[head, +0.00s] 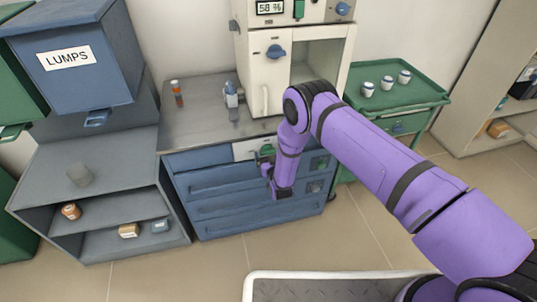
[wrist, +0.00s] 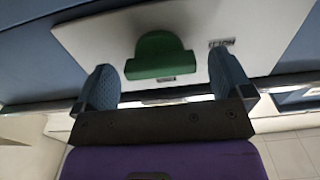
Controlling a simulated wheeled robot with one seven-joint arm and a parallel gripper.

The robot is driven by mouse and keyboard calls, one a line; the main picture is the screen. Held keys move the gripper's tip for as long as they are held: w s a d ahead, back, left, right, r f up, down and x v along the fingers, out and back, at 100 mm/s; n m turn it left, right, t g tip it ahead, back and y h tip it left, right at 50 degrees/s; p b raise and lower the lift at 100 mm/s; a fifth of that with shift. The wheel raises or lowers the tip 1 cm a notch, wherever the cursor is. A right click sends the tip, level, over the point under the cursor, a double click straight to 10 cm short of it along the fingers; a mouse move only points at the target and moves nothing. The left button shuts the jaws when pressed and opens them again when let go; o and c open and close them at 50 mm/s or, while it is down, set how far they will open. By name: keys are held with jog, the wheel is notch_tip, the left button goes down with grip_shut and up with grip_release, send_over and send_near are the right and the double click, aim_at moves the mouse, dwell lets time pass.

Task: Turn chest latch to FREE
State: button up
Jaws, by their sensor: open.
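The chest (head: 240,190) is a blue drawer unit with a grey top. A white plate (head: 243,151) on its upper front carries the green latch (head: 266,151), partly hidden by my arm in the head view. In the wrist view the latch (wrist: 160,57) is a half-round green knob with a flat edge, on the white plate (wrist: 90,40). A small dark label (wrist: 222,43) is beside it, too small to read surely. My gripper (head: 268,172) is at the chest front. In the wrist view its two blue fingers (wrist: 160,72) are open, one on each side of the latch, apart from it.
A white furnace (head: 262,75) with a blue knob (head: 275,51) and an open chamber stands on the chest. A small bottle (head: 231,95) is beside it. A green cart (head: 410,95) with several white cups is at right, a LUMPS bin (head: 70,85) at left.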

jog(key=shift+w+a, duration=0.1)
jog(key=shift+w, duration=0.25)
jog(key=c, duration=0.9)
jog(key=shift+m, duration=0.4)
jog(key=shift+f+m, duration=0.2)
jog(key=shift+m, duration=8.3)
jog(key=shift+s, duration=0.1)
